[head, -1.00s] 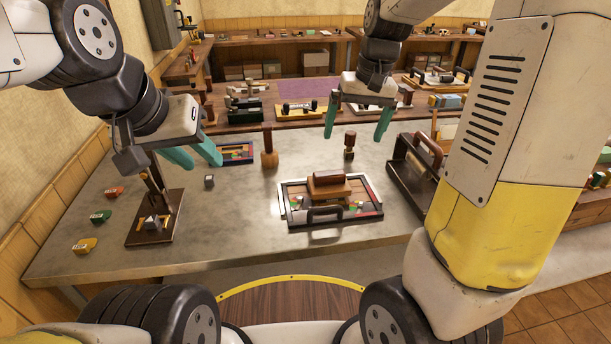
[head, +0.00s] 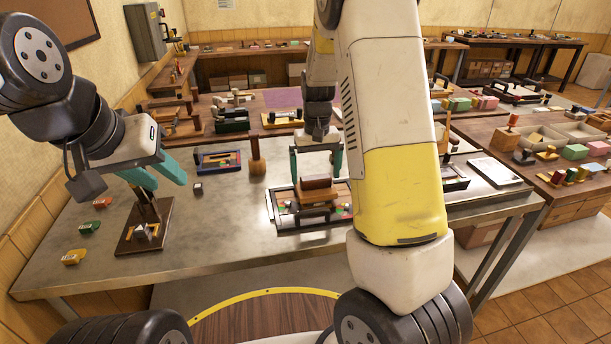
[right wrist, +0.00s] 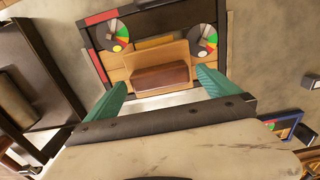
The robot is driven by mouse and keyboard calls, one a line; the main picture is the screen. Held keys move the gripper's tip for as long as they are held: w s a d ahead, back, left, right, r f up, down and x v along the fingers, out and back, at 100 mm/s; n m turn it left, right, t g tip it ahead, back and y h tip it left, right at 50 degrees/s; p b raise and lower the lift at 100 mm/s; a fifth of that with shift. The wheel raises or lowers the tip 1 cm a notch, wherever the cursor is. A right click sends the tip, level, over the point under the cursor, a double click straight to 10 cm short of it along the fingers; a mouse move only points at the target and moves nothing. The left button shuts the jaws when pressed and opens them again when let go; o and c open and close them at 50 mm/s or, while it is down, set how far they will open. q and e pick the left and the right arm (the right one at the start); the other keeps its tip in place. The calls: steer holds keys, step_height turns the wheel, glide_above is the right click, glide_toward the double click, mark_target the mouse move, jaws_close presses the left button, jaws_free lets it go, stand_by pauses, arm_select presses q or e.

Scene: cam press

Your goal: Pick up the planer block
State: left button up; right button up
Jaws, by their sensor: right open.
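The planer block (head: 317,190) is a tan wooden piece with a darker red-brown grip on top. It sits on a dark-framed tray (head: 285,220) on the grey bench. In the right wrist view the block (right wrist: 160,76) lies between and just beyond the teal fingertips. My right gripper (head: 315,165) is open above and behind the block, fingers pointing down, one to each side; I cannot tell whether they touch it. The right wrist view also shows this gripper (right wrist: 163,82). My left gripper (head: 168,183) is open and empty at the left, above a small wooden stand.
The wooden stand (head: 145,235) is at the left of the bench. A wooden mallet-like tool (head: 256,160) stands left of my right gripper. A blue-framed tray (head: 218,162) lies behind. My right arm hides the bench just right of the tray. The bench's left-centre (head: 215,230) is clear.

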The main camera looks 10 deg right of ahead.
steer(key=shift+f, duration=0.3)
steer(key=c, duration=1.5)
